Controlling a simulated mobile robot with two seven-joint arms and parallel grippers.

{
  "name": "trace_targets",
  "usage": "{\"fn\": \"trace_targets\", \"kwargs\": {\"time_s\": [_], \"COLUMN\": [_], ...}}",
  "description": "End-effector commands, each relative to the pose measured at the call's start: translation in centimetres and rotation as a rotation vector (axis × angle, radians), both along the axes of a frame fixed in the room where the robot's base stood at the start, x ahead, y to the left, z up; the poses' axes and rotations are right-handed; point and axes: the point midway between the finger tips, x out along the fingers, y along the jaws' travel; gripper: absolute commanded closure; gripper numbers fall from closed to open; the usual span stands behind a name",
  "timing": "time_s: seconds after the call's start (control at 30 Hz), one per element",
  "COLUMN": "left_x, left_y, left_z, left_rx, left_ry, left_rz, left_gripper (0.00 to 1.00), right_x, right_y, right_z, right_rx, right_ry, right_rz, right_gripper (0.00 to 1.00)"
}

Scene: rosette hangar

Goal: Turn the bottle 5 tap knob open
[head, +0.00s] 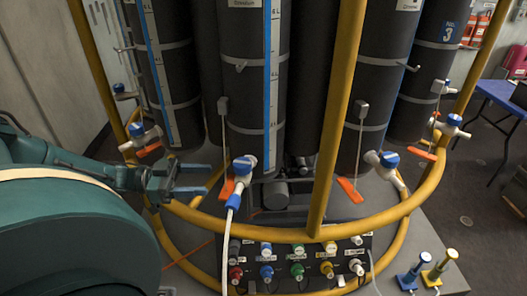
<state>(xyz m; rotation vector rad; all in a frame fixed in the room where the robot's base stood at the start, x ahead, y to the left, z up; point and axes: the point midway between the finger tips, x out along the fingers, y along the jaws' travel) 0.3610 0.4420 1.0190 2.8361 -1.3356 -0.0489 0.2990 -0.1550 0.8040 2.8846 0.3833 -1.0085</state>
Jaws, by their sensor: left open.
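Several dark bottles stand upright in a yellow ring frame, each visible tap having a white body and a blue knob. No number 5 label is readable, so I cannot tell which knob is bottle 5's. The front middle tap knob (243,164) has a white hose below it. Other blue knobs are at the left (137,130), right of middle (389,159) and far right (455,119). My left gripper (207,179) is open and empty, its fingers pointing right, between the left knob and the front middle knob and apart from both. My right gripper is not in view.
The yellow frame (335,120) has a post and hoops in front of the bottles. Orange tags (350,190) hang near the taps. A panel of coloured connectors (297,268) is below. Two small stands (412,274) are at lower right, and a blue table (503,94) is far right.

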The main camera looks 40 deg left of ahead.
Motion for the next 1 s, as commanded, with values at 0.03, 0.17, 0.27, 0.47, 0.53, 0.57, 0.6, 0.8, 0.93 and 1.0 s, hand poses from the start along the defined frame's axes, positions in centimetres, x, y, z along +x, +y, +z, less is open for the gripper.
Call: {"fn": "trace_targets", "kwargs": {"time_s": [0.03,0.17,0.27,0.47,0.53,0.57,0.6,0.8,0.93,1.0], "left_x": [0.2,0.5,0.8,2.7,3.6,4.0,4.5,6.7,7.5,7.8], "left_y": [0.7,1.4,1.0,-1.6,-2.9,-3.4,-4.1,-7.2,-8.2,-8.6], "left_z": [1.5,3.4,3.7,3.4,3.4,3.2,3.0,2.9,3.0,3.2], "left_rx": [0.002,-0.007,-0.012,-0.013,-0.014,-0.012,-0.013,-0.009,-0.008,-0.007], "left_ry": [-0.009,-0.024,-0.028,-0.033,-0.035,-0.034,-0.033,-0.033,-0.029,-0.029], "left_rz": [-0.022,-0.052,-0.058,-0.059,-0.059,-0.059,-0.060,-0.059,-0.058,-0.058], "left_gripper": [0.39,0.39,0.39,0.39,0.39,0.39,0.39,0.39,0.39,0.39], "right_x": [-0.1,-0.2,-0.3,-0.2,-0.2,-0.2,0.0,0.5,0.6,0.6], "right_y": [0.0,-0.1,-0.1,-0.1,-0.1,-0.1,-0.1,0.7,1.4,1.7], "right_z": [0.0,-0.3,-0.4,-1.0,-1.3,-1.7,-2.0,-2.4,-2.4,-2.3], "right_rx": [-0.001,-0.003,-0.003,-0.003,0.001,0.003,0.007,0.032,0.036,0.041], "right_ry": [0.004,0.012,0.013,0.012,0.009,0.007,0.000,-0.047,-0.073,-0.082], "right_rz": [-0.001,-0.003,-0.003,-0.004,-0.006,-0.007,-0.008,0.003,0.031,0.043], "right_gripper": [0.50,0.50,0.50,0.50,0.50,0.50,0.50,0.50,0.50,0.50]}}
